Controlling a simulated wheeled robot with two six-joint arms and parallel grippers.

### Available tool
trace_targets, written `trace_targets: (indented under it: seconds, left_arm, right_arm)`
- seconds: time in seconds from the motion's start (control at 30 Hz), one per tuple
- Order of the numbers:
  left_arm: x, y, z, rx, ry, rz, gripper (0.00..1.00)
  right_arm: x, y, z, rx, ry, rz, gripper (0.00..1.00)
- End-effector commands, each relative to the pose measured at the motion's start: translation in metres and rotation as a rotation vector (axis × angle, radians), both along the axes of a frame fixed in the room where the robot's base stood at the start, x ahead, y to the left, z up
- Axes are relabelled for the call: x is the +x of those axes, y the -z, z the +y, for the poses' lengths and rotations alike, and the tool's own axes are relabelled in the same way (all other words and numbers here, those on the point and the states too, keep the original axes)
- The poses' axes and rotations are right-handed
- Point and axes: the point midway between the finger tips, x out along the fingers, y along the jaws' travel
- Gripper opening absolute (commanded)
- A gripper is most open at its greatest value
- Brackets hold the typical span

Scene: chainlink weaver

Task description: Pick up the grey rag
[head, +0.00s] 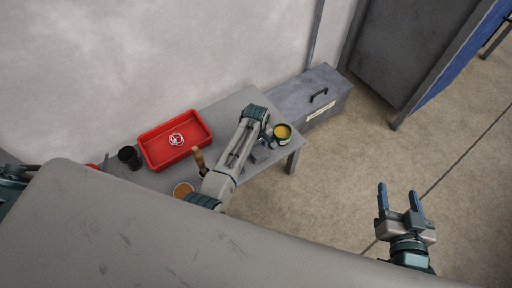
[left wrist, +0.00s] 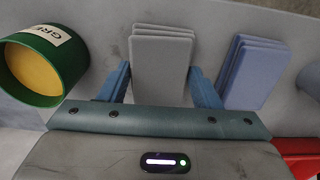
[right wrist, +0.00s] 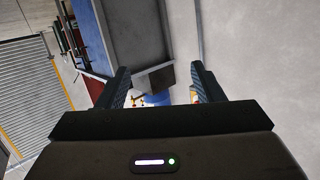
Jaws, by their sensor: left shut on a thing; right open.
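The grey rag (left wrist: 162,62) is a folded, layered stack in the left wrist view. My left gripper (left wrist: 160,84) is shut on it, with one blue finger on each side. In the head view my left gripper (head: 262,152) is low over the table's right end, and my arm mostly hides the rag there. My right gripper (head: 401,197) is open and empty, out over the floor to the right. In the right wrist view its fingers (right wrist: 160,85) are apart with nothing between them.
A blue folded rag (left wrist: 254,72) lies right of the grey one. A green can (left wrist: 45,62) with yellow contents stands left. A red tray (head: 156,152), black cup (head: 129,156) and wooden handle (head: 199,160) are on the table. A grey toolbox (head: 290,98) stands behind.

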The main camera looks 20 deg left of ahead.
Motion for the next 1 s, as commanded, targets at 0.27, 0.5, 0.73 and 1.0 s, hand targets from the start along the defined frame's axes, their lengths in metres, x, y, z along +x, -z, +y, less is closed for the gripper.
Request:
trace_targets:
  seconds: [0.27,0.5,0.73,1.0]
  left_arm:
    - [0.000,-0.021,0.000,-0.001,0.000,-0.001,0.35]
    - [-0.027,-0.037,-0.004,-0.003,-0.001,0.003,0.35]
    - [-0.078,-0.041,-0.011,-0.002,0.000,0.002,0.35]
    - [-0.130,-0.046,-0.017,-0.002,-0.001,0.002,0.35]
  right_arm:
    - [-0.029,0.037,0.005,0.015,-0.017,0.222,0.61]
    - [-0.065,0.065,0.010,0.012,-0.044,0.475,0.61]
    - [-0.070,0.061,0.004,-0.043,-0.052,0.579,0.61]
    - [-0.075,0.056,-0.002,-0.088,-0.052,0.665,0.61]
